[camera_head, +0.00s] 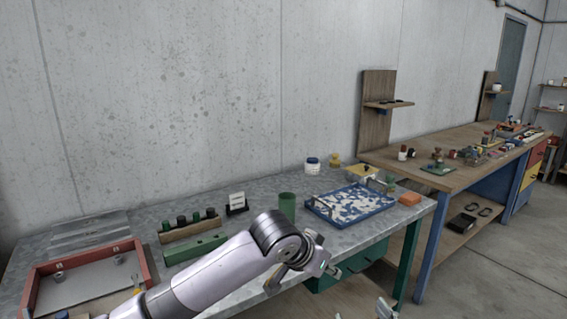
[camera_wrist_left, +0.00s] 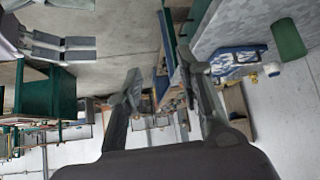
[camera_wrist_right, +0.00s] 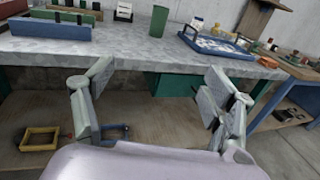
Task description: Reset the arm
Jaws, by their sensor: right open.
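My left arm (camera_head: 205,277) comes in from the lower left of the head view and crosses in front of the metal-topped table (camera_head: 240,238). My left gripper (camera_wrist_left: 163,72) has its fingers apart with nothing between them in the left wrist view. My right gripper (camera_wrist_right: 158,72) is open and empty in the right wrist view, in front of the table's front edge. Only a little of the right gripper (camera_head: 382,308) shows at the bottom of the head view; the rest is cut off.
The table bears a green cylinder (camera_head: 287,206), a blue tray with white pieces (camera_head: 331,218), an orange block (camera_head: 410,198), a green block (camera_head: 195,248) and a red-framed tray (camera_head: 42,275). A wooden workbench (camera_head: 440,180) stands to the right. Open floor (camera_head: 490,255) lies at the lower right.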

